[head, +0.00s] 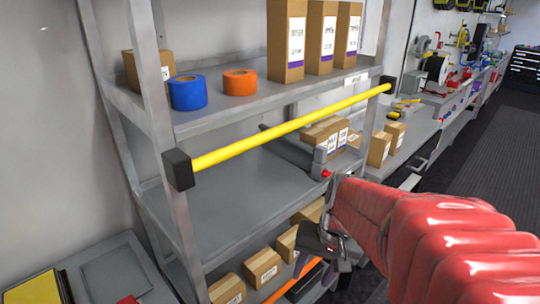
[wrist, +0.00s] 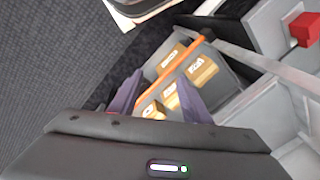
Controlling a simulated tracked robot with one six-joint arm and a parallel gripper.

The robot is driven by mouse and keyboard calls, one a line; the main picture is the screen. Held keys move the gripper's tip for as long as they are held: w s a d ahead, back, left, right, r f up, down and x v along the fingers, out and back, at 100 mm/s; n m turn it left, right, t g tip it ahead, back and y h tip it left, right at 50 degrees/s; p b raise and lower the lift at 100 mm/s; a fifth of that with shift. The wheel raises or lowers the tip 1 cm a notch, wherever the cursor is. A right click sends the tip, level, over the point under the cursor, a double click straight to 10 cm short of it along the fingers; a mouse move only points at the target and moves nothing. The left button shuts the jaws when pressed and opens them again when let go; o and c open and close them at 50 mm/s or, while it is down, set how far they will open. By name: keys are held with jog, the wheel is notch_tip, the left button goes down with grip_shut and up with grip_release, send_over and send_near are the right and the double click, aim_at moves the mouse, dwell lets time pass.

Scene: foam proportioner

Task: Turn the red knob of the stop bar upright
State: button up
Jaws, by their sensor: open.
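The small red knob (head: 326,173) sits at the near end of a dark grey bar (head: 290,148), which lies on or just above the middle shelf. I cannot tell the knob's turn angle from the head view. In the wrist view the red knob (wrist: 304,29) shows as a blocky red piece at the upper right, off to the side of the fingers. My gripper (head: 307,265) is below and slightly left of the knob in the head view, pointing downward and apart from it. Its purple fingers (wrist: 157,98) are spread with nothing between them.
A yellow bar (head: 290,128) with black end caps crosses the shelf front above the middle shelf. An orange bar (head: 292,281) runs lower, by cardboard boxes (head: 262,267) on the bottom shelf. Blue tape (head: 188,93) and orange tape (head: 240,83) stand on the top shelf.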

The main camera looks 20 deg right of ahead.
jog(key=w+d+f+m+t+y, duration=0.2)
jog(key=w+d+f+m+y, duration=0.35)
jog(key=d+m, duration=0.4)
jog(key=m+t, duration=1.3)
jog(key=m, duration=0.3)
send_near(329, 175)
jog(key=v, duration=0.6)
jog(key=shift+a+r+h, duration=0.1)
jog(key=shift+h, duration=0.15)
jog(key=shift+n, duration=0.25)
jog(key=x, duration=1.4)
jog(key=shift+c, duration=0.5)
